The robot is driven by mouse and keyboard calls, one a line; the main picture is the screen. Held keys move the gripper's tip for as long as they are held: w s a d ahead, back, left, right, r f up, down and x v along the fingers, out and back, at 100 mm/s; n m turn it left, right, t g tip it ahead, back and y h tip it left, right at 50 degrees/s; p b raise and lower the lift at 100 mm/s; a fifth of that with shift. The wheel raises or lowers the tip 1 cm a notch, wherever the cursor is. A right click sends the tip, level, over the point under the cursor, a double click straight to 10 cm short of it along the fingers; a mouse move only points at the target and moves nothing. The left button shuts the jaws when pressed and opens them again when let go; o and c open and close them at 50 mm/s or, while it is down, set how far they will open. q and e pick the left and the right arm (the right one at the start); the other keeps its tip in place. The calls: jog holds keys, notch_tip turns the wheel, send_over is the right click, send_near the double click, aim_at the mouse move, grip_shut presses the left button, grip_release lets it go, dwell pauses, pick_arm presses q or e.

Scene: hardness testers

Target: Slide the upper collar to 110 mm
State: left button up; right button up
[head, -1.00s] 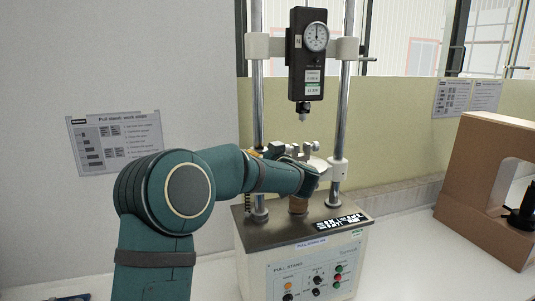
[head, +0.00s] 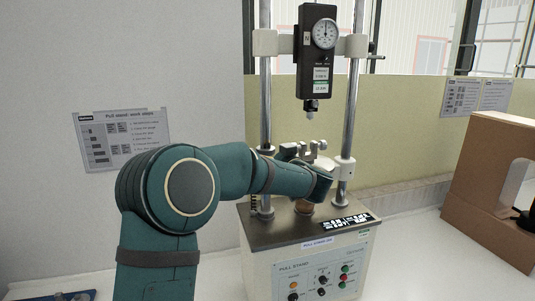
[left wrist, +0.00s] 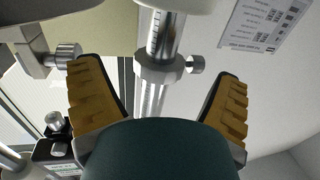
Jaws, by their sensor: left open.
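The pull stand (head: 305,228) has two upright columns. A dark force gauge (head: 317,60) hangs between them from white upper clamps. A pale collar (head: 343,168) sits low on the right column. In the left wrist view a grey ring collar (left wrist: 158,68) with a side thumbscrew (left wrist: 195,65) sits around a graduated post (left wrist: 158,35). My left gripper (left wrist: 157,76) is open, its yellow-padded fingers on either side of the collar with gaps, not touching it. In the head view my forearm hides the fingers. I cannot tell from these views whether this is the upper collar.
A grey clamp with knobs (head: 312,147) stands just beyond my wrist; a metal knob (left wrist: 66,55) lies close to one finger in the wrist view. The control panel (head: 322,277) is at the stand's front. A cardboard box (head: 485,215) stands right; bench between is clear.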

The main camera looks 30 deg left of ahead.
pick_arm(q)
jog(key=v, duration=0.9)
jog(key=shift+s+d, duration=0.15)
jog(key=shift+s, duration=0.05)
jog(key=shift+r, duration=0.1)
